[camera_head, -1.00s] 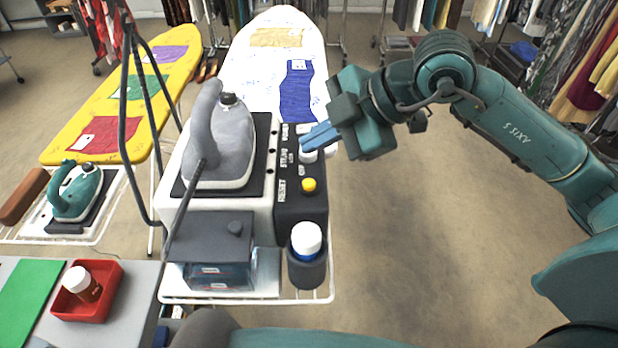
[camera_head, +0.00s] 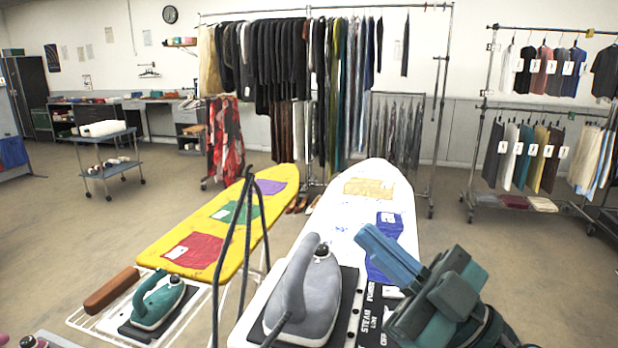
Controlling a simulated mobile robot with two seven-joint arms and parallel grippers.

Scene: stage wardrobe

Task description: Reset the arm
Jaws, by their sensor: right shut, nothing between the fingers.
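My right gripper (camera_head: 389,254) is in the lower right of the head view, above the steam station's control panel (camera_head: 373,322) and in front of the white ironing board. Its blue fingers are closed together with nothing between them, and they point up and to the left. Part of my right arm shows below it at the bottom edge. My left gripper is not in view.
A grey iron (camera_head: 305,295) stands on the steam station. A white ironing board (camera_head: 372,205) and a yellow one (camera_head: 213,228) extend behind. A teal iron (camera_head: 157,300) rests at lower left. Clothes racks (camera_head: 310,15) line the back; open floor lies at right.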

